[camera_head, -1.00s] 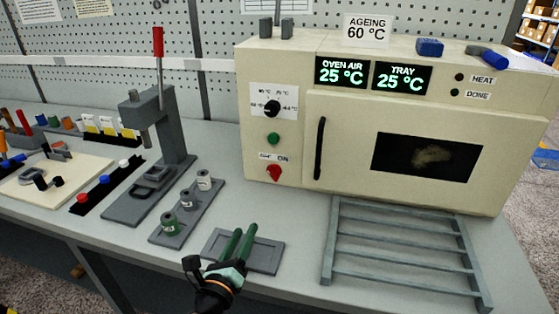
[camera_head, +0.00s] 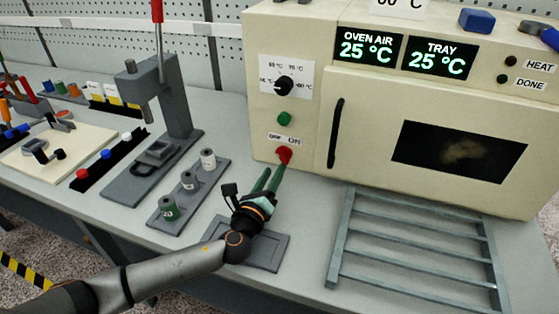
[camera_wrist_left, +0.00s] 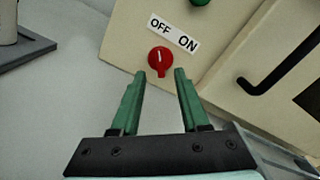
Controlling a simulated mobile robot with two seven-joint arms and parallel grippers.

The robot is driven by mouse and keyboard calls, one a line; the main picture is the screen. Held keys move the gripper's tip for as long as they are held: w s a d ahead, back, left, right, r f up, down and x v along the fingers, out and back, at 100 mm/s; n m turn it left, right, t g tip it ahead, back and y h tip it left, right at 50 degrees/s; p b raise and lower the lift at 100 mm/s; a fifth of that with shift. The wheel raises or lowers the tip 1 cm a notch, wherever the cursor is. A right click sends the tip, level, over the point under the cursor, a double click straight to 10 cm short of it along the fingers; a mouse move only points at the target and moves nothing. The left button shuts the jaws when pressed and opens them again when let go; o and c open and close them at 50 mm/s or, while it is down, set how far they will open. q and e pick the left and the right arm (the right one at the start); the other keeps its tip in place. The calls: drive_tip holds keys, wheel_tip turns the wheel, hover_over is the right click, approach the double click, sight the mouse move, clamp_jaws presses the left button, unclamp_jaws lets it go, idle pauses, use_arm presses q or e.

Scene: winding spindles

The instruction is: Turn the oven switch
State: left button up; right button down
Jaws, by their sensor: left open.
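The oven (camera_head: 300,130) is a cream box with a dark window and green displays reading 25 °C. Its red switch (camera_head: 284,155) sits low on the left of the front, under an OFF/ON label. In the left wrist view the red switch (camera_wrist_left: 160,60) has a white mark pointing up, and lies just beyond and between the fingertips. My left gripper (camera_head: 271,178) has green fingers pointing at the switch. It is open and empty, its fingers apart on either side in the left wrist view (camera_wrist_left: 160,75). My right gripper is out of view.
A green button (camera_head: 284,118) and black dial (camera_head: 284,85) are above the switch. A black door handle (camera_head: 335,133) is to its right. A slatted metal rack (camera_head: 415,250) lies in front. A spool holder (camera_head: 188,190) and lever press (camera_head: 160,150) stand to the left.

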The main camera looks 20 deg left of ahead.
sight(281, 159)
use_arm(q)
drive_tip(key=shift+w+d, duration=0.1)
drive_tip(key=shift+w, duration=2.55)
clamp_jaws()
